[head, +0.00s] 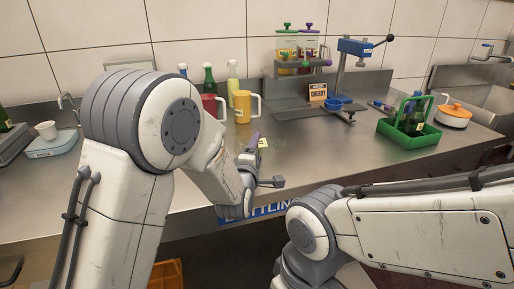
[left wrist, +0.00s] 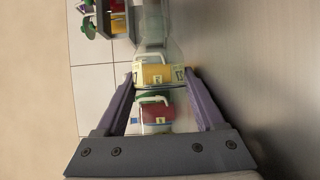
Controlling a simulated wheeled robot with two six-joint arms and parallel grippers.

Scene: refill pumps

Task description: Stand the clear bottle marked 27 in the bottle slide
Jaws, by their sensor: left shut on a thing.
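My left gripper (head: 257,145) is low over the front of the steel counter; its two purple fingers also show in the left wrist view (left wrist: 160,76). It is shut on a clear bottle (left wrist: 160,72), which carries a pale yellow label whose number is too small to read. My right gripper is out of view.
A yellow jug (head: 242,107) and a red jug (head: 209,104) stand behind my left gripper, with several bottles behind them. A cherry sign (head: 317,92) stands near the slide. A green crate (head: 408,134) with bottles is at right. Counter between gripper and slide is clear.

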